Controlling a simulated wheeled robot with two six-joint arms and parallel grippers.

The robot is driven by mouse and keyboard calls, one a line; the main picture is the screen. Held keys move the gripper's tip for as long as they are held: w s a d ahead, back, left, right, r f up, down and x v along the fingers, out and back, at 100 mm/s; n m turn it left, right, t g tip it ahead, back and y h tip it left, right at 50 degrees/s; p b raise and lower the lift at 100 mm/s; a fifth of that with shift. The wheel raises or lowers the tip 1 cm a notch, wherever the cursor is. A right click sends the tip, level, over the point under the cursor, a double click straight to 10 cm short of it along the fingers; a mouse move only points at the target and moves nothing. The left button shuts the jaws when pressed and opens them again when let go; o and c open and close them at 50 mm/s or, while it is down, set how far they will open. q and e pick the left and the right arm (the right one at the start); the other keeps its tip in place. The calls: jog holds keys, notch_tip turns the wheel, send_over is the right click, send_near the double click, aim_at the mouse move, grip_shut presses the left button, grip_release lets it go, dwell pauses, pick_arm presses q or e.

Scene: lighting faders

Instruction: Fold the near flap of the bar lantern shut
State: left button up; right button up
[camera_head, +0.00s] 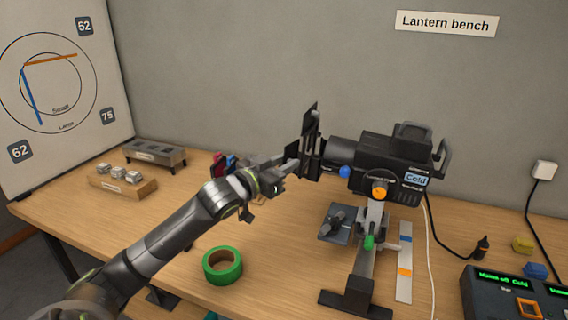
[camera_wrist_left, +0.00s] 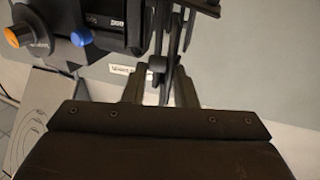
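My left gripper (camera_head: 292,166) points right at these flaps from the left. In the left wrist view the two fingers (camera_wrist_left: 160,82) stand apart, with thin dark flap parts (camera_wrist_left: 165,50) at and beyond their tips. Contact with the near flap cannot be told. My right gripper is not in view.
A control console (camera_head: 510,295) is at the front right. A cable runs right of the lantern.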

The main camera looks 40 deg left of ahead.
pick_arm(q)
jog(key=c, duration=0.4)
jog(key=shift+w+d+f+n+y+p, duration=0.1)
jog(key=shift+d+n+y+p, duration=0.3)
jog(key=shift+n+y, duration=0.5)
jog(key=shift+w+d+n+y+p, duration=0.1)
jog(key=shift+d+n+y+p, duration=0.35)
jog(key=shift+y, duration=0.85)
jog(key=shift+w+d+f+n+y+p, duration=0.1)
jog(key=shift+d+n+y+p, duration=0.1)
jog(key=shift+n+y+p, duration=0.7)
jog(key=shift+b, duration=0.35)
